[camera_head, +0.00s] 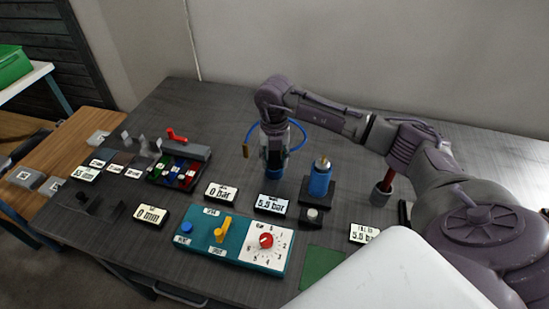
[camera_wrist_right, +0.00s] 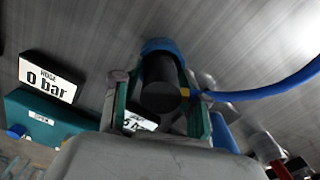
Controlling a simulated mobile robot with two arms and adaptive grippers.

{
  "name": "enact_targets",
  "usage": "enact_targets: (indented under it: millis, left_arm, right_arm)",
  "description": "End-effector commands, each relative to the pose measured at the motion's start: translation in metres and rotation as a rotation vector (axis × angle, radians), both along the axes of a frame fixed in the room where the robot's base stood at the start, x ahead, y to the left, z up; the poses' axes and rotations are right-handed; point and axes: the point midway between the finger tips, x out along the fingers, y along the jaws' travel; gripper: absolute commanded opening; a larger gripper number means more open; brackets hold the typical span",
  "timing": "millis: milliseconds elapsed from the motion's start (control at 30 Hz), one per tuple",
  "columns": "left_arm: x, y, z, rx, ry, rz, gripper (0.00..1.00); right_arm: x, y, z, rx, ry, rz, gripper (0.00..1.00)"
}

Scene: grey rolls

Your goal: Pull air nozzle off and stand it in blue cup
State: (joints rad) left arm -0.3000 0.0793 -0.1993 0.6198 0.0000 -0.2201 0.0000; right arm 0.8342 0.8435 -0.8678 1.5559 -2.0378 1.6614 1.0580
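My right gripper (camera_head: 273,160) reaches in from the right and points down over the middle of the table. In the right wrist view a dark cylinder (camera_wrist_right: 161,92), apparently the air nozzle, sits between its fingers (camera_wrist_right: 163,80), which close against both sides. A blue rim (camera_wrist_right: 162,46), apparently the blue cup, shows around or behind the nozzle's far end; I cannot tell whether the nozzle touches its floor. My left gripper is not in view.
A blue canister (camera_head: 320,183) with a brass top stands on a black base right of the gripper. A red-handled tool (camera_head: 384,188) stands in a holder. A teal control panel (camera_head: 205,242) and a hose display (camera_head: 221,192) reading 0 bar are in front.

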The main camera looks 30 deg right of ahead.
Motion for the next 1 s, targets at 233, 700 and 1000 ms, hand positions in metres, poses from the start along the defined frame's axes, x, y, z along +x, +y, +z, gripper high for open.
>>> enact_targets:
  millis: [233, 700, 1000]
  left_arm:
    - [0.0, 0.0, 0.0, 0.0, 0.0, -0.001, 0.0]
    - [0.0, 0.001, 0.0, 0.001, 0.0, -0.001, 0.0]
    - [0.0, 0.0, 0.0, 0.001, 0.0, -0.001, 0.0]
  right_arm:
    - [0.0, 0.0, 0.0, 0.001, 0.001, 0.0, 0.61]
    - [0.001, 0.0, 0.052, 0.001, -0.005, 0.0, 0.61]
    - [0.001, 0.0, 0.107, 0.0, -0.002, -0.001, 0.61]
